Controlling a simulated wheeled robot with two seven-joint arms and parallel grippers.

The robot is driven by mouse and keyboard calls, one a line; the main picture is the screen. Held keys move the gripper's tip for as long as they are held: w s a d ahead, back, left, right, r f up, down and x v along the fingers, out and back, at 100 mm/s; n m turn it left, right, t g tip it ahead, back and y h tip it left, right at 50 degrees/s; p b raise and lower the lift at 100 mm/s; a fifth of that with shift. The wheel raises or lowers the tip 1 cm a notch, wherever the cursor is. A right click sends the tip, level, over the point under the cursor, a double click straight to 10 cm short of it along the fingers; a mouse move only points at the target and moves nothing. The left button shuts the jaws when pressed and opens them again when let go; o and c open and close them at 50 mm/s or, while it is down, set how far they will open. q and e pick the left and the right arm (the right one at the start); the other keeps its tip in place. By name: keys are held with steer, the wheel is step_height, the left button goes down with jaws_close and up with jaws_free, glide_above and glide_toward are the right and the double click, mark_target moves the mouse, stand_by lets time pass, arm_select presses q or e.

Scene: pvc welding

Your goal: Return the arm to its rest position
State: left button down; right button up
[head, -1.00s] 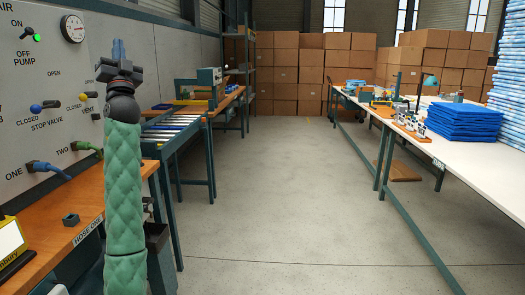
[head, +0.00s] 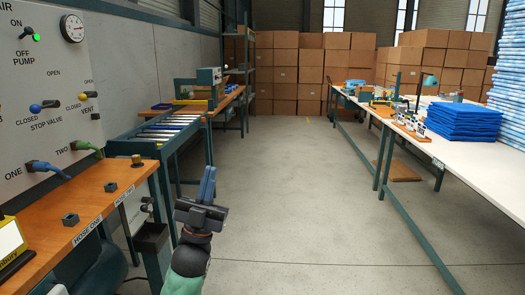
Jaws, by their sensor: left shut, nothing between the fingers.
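My left gripper (head: 208,178) is low in the head view, left of the middle, in front of the grey floor. Its fingers are together and point up and away, with nothing seen between them. Only the gripper, the wrist and a bit of green sleeve of this arm (head: 186,284) show at the bottom edge. The gripper is apart from the wooden bench (head: 110,205) to its left and touches nothing that I can see. My right gripper is not in view.
A control panel (head: 45,110) with gauge, knobs, levers and hoses stands at left. A roller conveyor (head: 165,132) lies behind the bench. A white table (head: 480,160) with blue stacks (head: 465,122) runs along the right. The floor (head: 300,190) between is clear.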

arm_select(q)
steer(key=s+d+f+n+g+y+p, duration=0.2)
steer(key=s+f+n+y, duration=0.25)
steer(key=f, duration=0.65)
steer(key=s+d+f+n+g+y+p, duration=0.2)
steer(key=s+f+n+y, duration=0.15)
steer(key=s+f, duration=0.45)
steer(key=s+d+f+n+g+y+p, duration=0.1)
steer(key=s+f+n+g+y+p, duration=0.3)
steer(key=f, duration=0.9)
steer(key=s+a+g+y+p, duration=0.2)
steer(key=s+a+g+p, duration=0.1)
steer(key=s+g+p, duration=0.4)
steer(key=s+a+m+g+y+p, duration=0.1)
steer(key=s+a+g+p, duration=0.3)
steer(key=s+g+p, duration=0.4)
steer(key=shift+s+a+r+y, duration=0.15)
steer(key=shift+s+r+y, duration=0.1)
steer(key=shift+s+y, duration=0.75)
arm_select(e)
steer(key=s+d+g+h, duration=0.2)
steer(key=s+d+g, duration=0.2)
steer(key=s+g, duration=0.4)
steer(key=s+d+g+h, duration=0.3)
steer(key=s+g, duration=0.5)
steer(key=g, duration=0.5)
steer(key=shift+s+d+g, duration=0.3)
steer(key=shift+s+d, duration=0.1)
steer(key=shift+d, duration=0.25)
